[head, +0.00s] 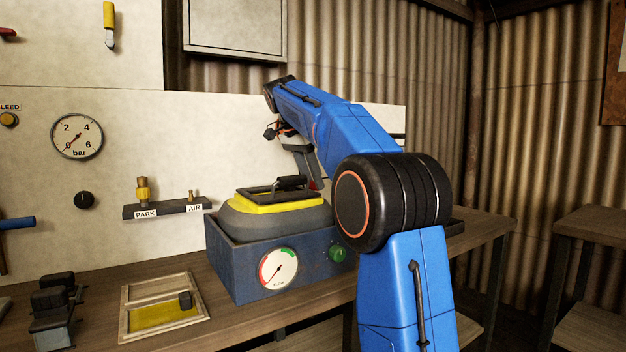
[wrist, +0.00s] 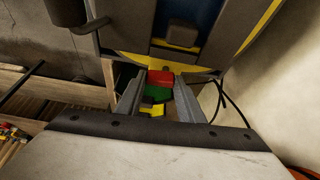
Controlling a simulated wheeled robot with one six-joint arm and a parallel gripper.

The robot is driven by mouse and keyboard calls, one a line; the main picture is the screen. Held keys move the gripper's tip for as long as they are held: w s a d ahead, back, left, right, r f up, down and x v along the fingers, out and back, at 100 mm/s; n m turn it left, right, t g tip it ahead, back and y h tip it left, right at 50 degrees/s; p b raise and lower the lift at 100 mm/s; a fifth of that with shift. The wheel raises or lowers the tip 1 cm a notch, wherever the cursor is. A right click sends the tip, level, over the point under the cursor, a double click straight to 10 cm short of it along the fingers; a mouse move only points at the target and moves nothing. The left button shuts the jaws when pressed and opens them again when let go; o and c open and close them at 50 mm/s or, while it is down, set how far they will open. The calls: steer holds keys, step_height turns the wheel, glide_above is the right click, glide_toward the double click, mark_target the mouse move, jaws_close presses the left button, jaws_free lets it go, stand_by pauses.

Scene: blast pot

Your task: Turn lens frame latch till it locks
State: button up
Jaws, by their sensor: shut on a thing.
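A grey hood with a yellow rim (head: 300,203) rests on a blue-grey box. A dark lens frame (head: 262,194) with a black piece on it lies on top. My gripper (head: 314,178) reaches down at the hood's right side, partly hidden behind my arm. In the wrist view my gripper (wrist: 160,82) is shut on a small red piece (wrist: 160,77), apparently the latch, at the yellow edge of the hood (wrist: 180,62). Green and yellow show just below the red piece. Whether the latch is locked cannot be told.
The box (head: 235,268) carries a dial (head: 278,268) and a green knob (head: 337,252). A framed yellow pane (head: 163,313) and dark blocks (head: 52,300) lie to the left on the bench. A PARK and AIR shelf (head: 168,210) juts from the wall behind.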

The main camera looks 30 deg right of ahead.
steer(key=shift+m, duration=0.4)
steer(key=o, duration=0.8)
